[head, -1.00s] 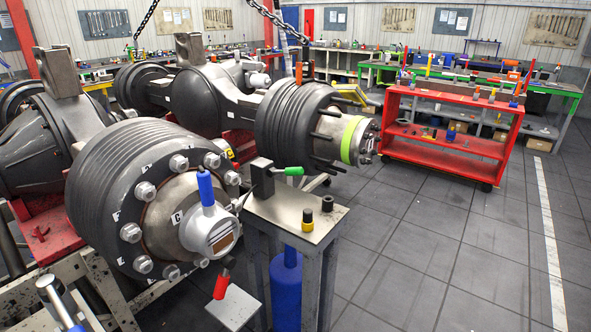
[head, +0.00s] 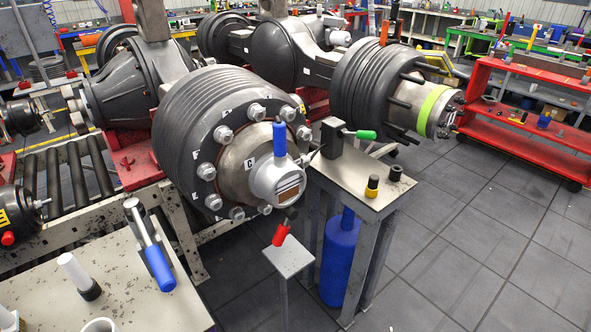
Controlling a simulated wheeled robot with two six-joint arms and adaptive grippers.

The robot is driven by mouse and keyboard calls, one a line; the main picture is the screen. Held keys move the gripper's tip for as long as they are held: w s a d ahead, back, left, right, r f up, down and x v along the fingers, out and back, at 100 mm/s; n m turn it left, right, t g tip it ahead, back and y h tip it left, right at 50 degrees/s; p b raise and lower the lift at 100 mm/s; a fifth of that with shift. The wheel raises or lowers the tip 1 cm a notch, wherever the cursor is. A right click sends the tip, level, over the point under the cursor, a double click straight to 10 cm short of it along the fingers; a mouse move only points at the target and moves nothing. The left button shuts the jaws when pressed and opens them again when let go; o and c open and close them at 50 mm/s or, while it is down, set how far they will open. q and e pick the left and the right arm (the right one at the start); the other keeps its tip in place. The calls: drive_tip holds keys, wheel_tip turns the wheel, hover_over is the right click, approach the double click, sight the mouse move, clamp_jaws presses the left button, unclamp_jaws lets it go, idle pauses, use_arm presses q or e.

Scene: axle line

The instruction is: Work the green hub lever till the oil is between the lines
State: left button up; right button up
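The green-handled lever (head: 365,134) sticks out to the right from a dark block (head: 332,138) on a small metal stand (head: 345,183). The stand is just right of the big axle hub (head: 220,120). A round grey cap (head: 272,182) on the hub's face has a small brown window (head: 289,193); the oil level and lines in it are too small to tell. A blue handle (head: 279,140) rises from the cap. A red handle (head: 281,233) hangs below it. Neither of my grippers is in view.
A blue cylinder (head: 341,260) stands under the stand. A yellow-and-black plug (head: 372,187) and a dark one sit on top. A bench (head: 110,295) at lower left holds a blue-handled tool (head: 158,266). A red cart (head: 520,135) is at right; floor is clear between.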

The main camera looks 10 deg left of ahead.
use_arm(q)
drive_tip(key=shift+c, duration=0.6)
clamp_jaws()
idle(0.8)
